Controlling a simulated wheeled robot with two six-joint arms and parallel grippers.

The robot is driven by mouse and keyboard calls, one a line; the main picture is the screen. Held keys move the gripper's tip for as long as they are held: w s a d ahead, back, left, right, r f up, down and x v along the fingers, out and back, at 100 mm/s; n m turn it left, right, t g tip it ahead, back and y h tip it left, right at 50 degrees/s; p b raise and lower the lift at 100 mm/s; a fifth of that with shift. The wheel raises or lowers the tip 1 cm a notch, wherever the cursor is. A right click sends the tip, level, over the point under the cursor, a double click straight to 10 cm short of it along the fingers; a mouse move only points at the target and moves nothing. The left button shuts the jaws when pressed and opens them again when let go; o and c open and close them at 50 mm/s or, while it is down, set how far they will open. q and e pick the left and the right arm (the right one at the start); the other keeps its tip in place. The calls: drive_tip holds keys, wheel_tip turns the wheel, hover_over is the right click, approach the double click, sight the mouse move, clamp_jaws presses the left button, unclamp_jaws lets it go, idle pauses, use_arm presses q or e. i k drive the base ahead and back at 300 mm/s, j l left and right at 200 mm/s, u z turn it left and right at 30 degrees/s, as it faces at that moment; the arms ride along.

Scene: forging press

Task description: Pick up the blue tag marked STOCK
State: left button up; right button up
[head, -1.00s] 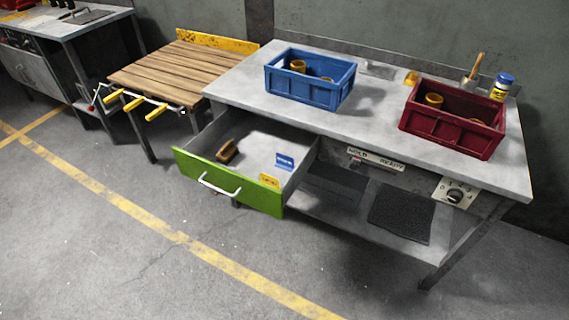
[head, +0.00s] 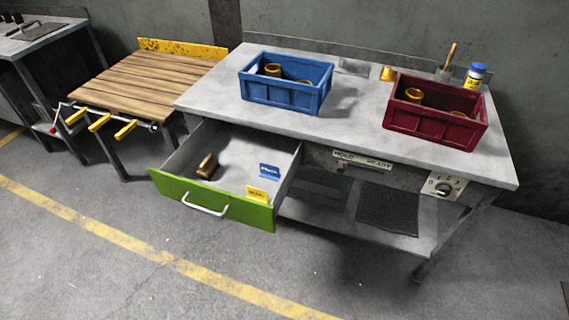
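A small blue tag (head: 269,172) with pale lettering stands in the open drawer, near its right side. The lettering is too small to read. A yellow tag (head: 257,192) is close to it, nearer the green drawer front (head: 212,203). The drawer is pulled out below the left part of the grey workbench. Neither of my grippers shows in the head view.
A brown brush-like block (head: 207,166) lies in the drawer. A blue crate (head: 285,94) and a red crate (head: 434,127) with brass-coloured parts stand on the bench (head: 350,105). A slatted wooden table (head: 140,85) with yellow-handled levers stands left. Floor in front is clear.

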sight(268, 172)
drive_tip(key=i+j+z, duration=0.2)
drive_tip(key=j+z, duration=0.25)
drive_tip(key=i+j+z, duration=0.15)
drive_tip(key=j+z, duration=0.3)
drive_tip(key=j, duration=0.2)
drive_tip(key=j+z, duration=0.45)
drive_tip(key=j, duration=0.15)
drive_tip(key=j+z, duration=0.45)
drive_tip(key=j, duration=0.15)
